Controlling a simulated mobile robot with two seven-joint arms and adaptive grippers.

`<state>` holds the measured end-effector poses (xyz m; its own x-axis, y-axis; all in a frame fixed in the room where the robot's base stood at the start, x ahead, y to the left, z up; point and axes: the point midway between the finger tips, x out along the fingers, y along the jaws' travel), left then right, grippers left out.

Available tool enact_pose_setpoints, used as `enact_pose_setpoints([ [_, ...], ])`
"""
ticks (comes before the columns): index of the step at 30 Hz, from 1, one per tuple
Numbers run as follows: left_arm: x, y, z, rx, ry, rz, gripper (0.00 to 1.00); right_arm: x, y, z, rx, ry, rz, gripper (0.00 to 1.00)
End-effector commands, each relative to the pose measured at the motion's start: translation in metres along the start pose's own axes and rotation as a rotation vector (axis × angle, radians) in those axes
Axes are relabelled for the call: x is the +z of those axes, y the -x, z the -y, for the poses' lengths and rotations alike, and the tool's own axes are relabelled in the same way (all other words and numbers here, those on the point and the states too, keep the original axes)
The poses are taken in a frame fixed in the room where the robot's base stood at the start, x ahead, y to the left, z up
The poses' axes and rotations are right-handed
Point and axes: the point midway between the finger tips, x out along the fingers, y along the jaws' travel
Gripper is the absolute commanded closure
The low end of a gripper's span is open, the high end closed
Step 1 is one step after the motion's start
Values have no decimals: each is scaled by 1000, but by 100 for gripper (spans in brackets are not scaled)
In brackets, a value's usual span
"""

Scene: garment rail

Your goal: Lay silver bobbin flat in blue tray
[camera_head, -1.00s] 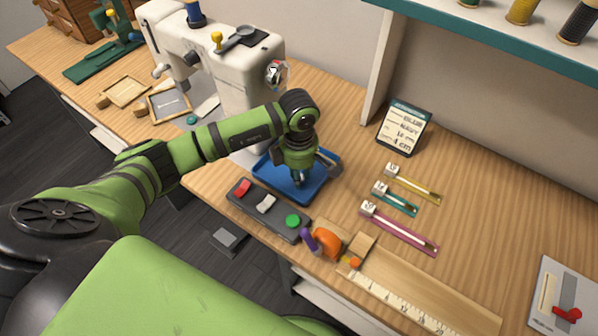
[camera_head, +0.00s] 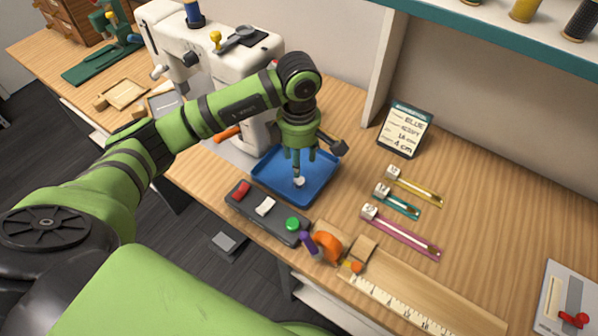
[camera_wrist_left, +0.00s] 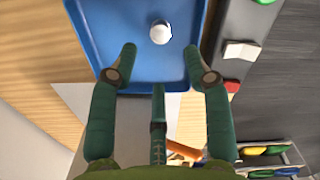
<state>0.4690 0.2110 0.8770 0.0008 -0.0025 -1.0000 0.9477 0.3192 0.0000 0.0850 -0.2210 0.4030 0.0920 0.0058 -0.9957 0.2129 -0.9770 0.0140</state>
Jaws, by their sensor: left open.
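The silver bobbin (camera_head: 299,182) is in the blue tray (camera_head: 322,184), on its floor towards the front. In the left wrist view the bobbin (camera_wrist_left: 160,34) shows as a small, bright round shape, apart from the fingers; I cannot tell for certain whether it lies flat. My left gripper (camera_head: 297,166) is over the tray, pointing down, above the bobbin. In the left wrist view its fingers (camera_wrist_left: 160,52) are spread and empty, over the near part of the tray (camera_wrist_left: 95,25). My right gripper is not in view.
A grey panel (camera_head: 250,212) with red, white and green buttons lies along the tray's front. A white sewing machine (camera_head: 225,75) stands behind left. A card (camera_head: 404,128) and several coloured gauges (camera_head: 402,231) are to the right.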

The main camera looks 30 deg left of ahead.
Motion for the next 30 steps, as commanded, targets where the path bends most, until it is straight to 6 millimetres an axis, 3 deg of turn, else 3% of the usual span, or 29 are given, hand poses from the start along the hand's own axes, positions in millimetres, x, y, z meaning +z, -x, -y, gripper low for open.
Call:
enact_pose_setpoints([
  [3,0,22,-1,4,-1,1,51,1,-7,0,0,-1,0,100],
  [9,0,43,0,0,0,0,51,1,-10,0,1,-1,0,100],
  [30,0,46,0,-2,1,-1,51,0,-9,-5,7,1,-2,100],
])
